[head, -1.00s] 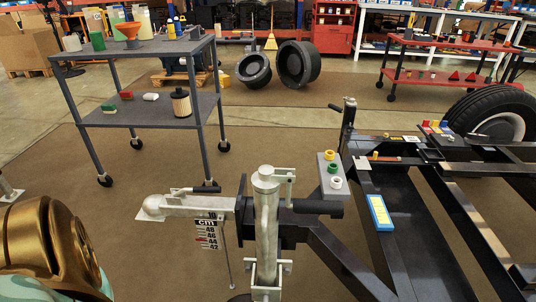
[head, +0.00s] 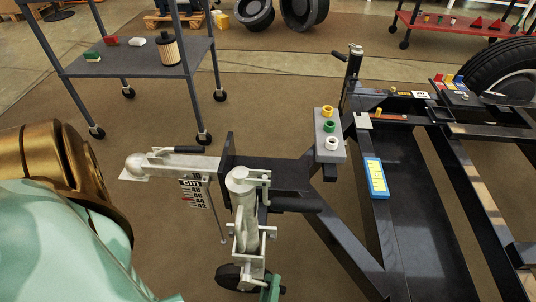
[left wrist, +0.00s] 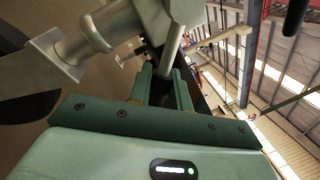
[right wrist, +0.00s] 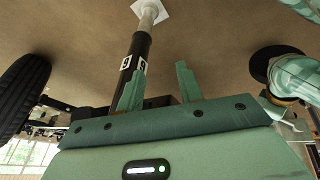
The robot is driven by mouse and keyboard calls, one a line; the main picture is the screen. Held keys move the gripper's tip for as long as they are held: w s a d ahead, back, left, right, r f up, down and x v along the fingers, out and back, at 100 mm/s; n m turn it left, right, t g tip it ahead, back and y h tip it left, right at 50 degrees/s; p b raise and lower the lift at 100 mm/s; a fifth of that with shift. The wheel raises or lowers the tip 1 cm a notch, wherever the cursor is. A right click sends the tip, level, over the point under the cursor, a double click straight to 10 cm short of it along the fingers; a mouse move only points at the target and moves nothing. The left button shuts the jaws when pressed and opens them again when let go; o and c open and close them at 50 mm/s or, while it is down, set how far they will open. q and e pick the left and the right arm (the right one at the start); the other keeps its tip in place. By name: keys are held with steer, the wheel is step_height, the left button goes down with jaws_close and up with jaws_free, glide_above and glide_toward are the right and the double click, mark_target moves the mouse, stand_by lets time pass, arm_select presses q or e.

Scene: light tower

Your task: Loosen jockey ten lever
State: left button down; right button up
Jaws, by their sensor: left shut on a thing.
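The silver jockey wheel tube (head: 244,205) stands at the trailer's front, with its clamp bracket (head: 241,246) low on it and the black wheel (head: 229,278) below. My left gripper (head: 270,288) shows as a green finger at the bottom edge, just right of the wheel. In the left wrist view, its fingers (left wrist: 163,92) are shut on a grey lever (left wrist: 172,48) beside the silver metalwork (left wrist: 105,32). The lever's gripped end is hidden between the fingers. My right gripper (right wrist: 158,88) is open and empty, with a black post (right wrist: 138,58) marked 9 beyond it.
The silver coupling (head: 150,163) and a hanging cm scale (head: 192,192) are left of the tube. A grey block with coloured knobs (head: 329,155) and a blue-yellow level (head: 376,178) sit on the frame. A grey cart (head: 130,62) stands behind, with open floor between.

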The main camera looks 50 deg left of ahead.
arm_select(q)
steer(key=r+n, duration=0.1)
steer(key=n, duration=0.1)
steer(key=r+n, duration=0.1)
steer(key=w+d+n+y, duration=0.1)
steer(key=n, duration=0.1)
steer(key=shift+r+n+g, duration=0.3)
steer(key=shift+r, duration=0.1)
steer(key=n, duration=0.1)
steer(key=r+n, duration=0.1)
steer(key=shift+r+n+g+y, duration=0.2)
steer(key=shift+n+g+y, duration=0.1)
steer(key=shift+n, duration=0.1)
steer(key=shift+r+n, duration=0.4)
steer(key=shift+n, duration=0.35)
steer(key=shift+r+n, duration=0.35)
steer(key=shift+n, duration=0.4)
steer(key=shift+g+y, duration=0.4)
steer(key=c, duration=1.3)
jaws_free()
steer(key=shift+c, duration=0.2)
